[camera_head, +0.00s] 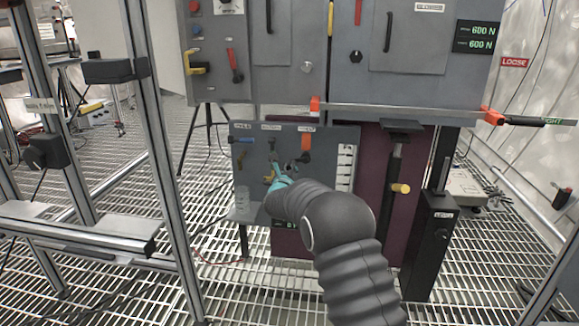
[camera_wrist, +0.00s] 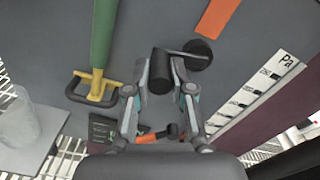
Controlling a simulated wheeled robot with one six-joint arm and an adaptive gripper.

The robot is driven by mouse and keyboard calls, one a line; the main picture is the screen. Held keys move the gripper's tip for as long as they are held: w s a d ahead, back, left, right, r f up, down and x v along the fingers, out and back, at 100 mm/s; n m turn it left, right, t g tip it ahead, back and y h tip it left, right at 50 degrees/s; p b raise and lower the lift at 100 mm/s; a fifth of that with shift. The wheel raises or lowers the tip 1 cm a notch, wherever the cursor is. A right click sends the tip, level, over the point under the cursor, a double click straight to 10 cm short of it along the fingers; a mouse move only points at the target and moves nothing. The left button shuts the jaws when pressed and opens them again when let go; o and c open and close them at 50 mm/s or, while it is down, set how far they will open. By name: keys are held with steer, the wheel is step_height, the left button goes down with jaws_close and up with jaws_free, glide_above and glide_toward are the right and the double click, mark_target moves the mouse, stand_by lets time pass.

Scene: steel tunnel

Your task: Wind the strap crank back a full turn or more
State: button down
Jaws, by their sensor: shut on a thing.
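A crank (camera_wrist: 183,55) with a black round grip, a thin arm and a black round hub is on the grey panel in the wrist view. Its hub lies to the upper right of its grip. My gripper (camera_wrist: 163,76) has one finger on each side of the grip and is shut on it. In the head view my gripper (camera_head: 279,181) is a teal shape in front of the lower grey panel (camera_head: 330,144). My dark arm reaches up to it and hides part of the panel. The crank is too small there to make out well.
A yellow handle with a black loop (camera_wrist: 75,90) and a green bar are left of my gripper. An orange strip (camera_wrist: 216,16) and a white scale (camera_wrist: 262,88) are to the right. A clear cup (camera_wrist: 20,122) stands on a shelf at the left. A metal frame post (camera_head: 160,150) rises left.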

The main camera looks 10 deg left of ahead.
steer(key=d+f+n, duration=0.4)
steer(key=d+n, duration=0.3)
steer(key=n, duration=1.3)
steer(key=d+r+n+p, duration=0.25)
steer(key=r+n, duration=0.25)
steer(key=n, duration=0.8)
steer(key=a+r+n+p, duration=0.2)
steer(key=a+n+p, duration=0.2)
steer(key=n, duration=0.9)
steer(key=a+r+n+p, duration=0.1)
steer(key=a+n+p, duration=0.3)
steer(key=n+p, duration=0.4)
steer(key=n, duration=0.6)
steer(key=shift+r, duration=0.35)
